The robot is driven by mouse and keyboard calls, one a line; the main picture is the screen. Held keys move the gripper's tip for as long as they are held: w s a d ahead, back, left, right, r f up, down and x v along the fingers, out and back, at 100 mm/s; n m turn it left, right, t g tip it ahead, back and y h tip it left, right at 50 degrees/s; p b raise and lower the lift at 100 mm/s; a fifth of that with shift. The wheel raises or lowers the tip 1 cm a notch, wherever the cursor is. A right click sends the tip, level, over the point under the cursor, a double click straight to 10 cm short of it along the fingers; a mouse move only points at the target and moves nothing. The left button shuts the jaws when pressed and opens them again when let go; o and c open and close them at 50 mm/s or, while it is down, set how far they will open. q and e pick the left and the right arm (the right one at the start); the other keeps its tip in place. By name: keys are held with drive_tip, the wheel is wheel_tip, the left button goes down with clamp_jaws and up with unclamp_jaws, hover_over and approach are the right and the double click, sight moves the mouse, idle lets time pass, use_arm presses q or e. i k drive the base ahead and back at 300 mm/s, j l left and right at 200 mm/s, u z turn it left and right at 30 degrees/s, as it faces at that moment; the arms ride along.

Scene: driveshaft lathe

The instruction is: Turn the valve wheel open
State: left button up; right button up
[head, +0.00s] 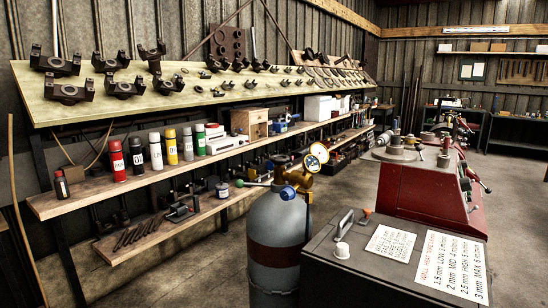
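A grey gas cylinder (278,232) with a dark red band stands upright on the floor at lower centre. A brass valve and regulator (297,178) sit on its top, with two round gauges (315,158) facing me. A small blue round part (288,193) on the near side of the brass fitting looks like the valve wheel, but it is too small to be sure. A green knob (239,183) shows just left of the fitting, seemingly on a short rod. How far the valve is turned cannot be told. Neither of my grippers is in view.
A dark cabinet (350,262) with paper sheets, a white cup-like piece and a metal handle on top stands close right of the cylinder. A red machine (425,188) is behind it. Shelves (130,180) with spray cans and metal parts run along the left. Floor shows left of the cylinder.

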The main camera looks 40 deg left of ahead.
sight(279, 159)
drive_tip(key=i+j, duration=0.1)
drive_tip(key=j, duration=0.6)
drive_tip(key=i+j, duration=0.1)
drive_tip(key=j, duration=0.65)
drive_tip(key=i+j, duration=0.1)
drive_tip(key=j, duration=0.6)
drive_tip(key=i+j+z, duration=0.1)
drive_tip(key=j, duration=0.65)
drive_tip(key=i+j, duration=0.1)
drive_tip(key=j, duration=0.6)
